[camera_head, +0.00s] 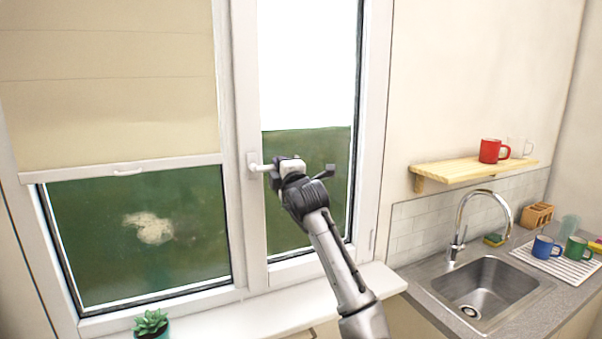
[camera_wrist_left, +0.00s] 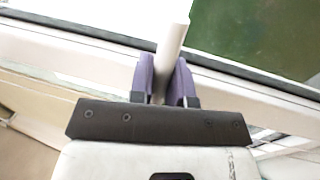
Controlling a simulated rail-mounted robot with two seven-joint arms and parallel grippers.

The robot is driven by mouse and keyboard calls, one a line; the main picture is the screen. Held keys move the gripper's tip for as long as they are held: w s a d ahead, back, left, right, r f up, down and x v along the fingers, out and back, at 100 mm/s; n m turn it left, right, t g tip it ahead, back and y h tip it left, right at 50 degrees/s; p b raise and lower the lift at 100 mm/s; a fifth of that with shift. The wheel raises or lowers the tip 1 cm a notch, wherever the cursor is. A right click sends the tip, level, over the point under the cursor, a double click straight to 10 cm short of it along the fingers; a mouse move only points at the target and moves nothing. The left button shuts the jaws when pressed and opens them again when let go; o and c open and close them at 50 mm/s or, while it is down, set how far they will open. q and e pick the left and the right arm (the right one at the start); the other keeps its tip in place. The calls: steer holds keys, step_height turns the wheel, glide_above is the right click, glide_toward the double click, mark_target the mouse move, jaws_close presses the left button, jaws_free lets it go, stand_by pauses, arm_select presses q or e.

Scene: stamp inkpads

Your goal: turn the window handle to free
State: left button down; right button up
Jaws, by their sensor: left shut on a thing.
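The white window handle (camera_head: 258,167) sits on the frame between the two windows. Its lever points sideways to the right, roughly level. My left gripper (camera_head: 279,168) is at the lever's right part and hides its end in the head view. In the left wrist view the white lever (camera_wrist_left: 172,45) passes between the two purple-grey fingers of my left gripper (camera_wrist_left: 163,78), which are shut on it. The right window sash (camera_head: 247,215) lies flush in its frame as far as I can see. My right gripper is not in view.
A white sill (camera_head: 300,312) runs below the windows, with a potted succulent (camera_head: 151,324) at its left. To the right are a wooden shelf (camera_head: 455,172) with a red mug (camera_head: 490,150), a sink (camera_head: 480,285) with a tall tap (camera_head: 460,225), and a rack with mugs.

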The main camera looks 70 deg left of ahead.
arm_select(q)
steer(key=shift+r, duration=0.1)
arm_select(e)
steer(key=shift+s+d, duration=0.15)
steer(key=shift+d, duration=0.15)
arm_select(q)
steer(key=c, duration=1.1)
jaws_free()
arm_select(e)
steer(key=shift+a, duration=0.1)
arm_select(q)
steer(key=v, duration=1.3)
steer(key=shift+d, duration=0.4)
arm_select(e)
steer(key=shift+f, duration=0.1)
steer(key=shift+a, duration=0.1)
